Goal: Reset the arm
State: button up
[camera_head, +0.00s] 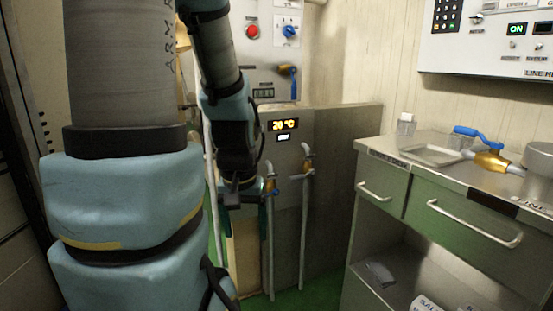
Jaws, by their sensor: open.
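My arm fills the left of the view, with a large blue and grey link close to the camera. Its far part hangs down in front of a steel cabinet (335,150). My gripper (243,222) is at the lower end, pointing down, with its fingers apart. I see nothing held between them. A pale upright surface (246,262) shows behind and below the gripper. Part of the gripper is dark and hard to make out.
Two pipes with taps (306,165) stand right of the gripper, close to it. A control panel with a red button (252,31) is behind the arm. A steel counter with drawers (375,150) stands at right, bearing a blue-handled valve (490,160). Green floor (322,291) shows between.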

notch_tip(320, 180, up, 17)
jog(key=p, duration=1.4)
